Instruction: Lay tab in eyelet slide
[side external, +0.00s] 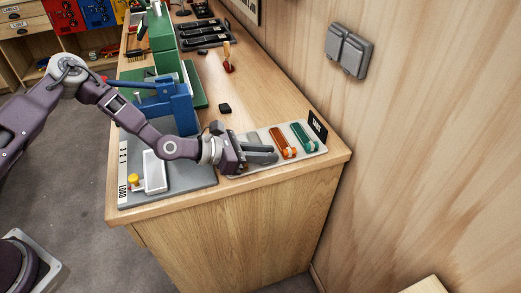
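A pale tray (290,159) at the bench's right front corner holds an orange tab-like piece (283,143) and a green one (303,137), each with a pale end. My gripper (268,155) is low over the left part of this tray, left of the orange piece. Its dark grey fingers lie close together in this view. I cannot tell whether they hold anything; what lies beneath them is hidden. A white slide-like holder (155,170) with a yellow knob (134,180) sits on a grey base at the left front, beside a strip marked LOAD. It looks empty.
A blue press (180,105) stands behind the white holder, with a green machine (162,42) farther back. A small black block (224,108) and a red-based tool with a wooden handle (228,62) stand behind the tray. A black sign (317,125) borders the tray near the wall.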

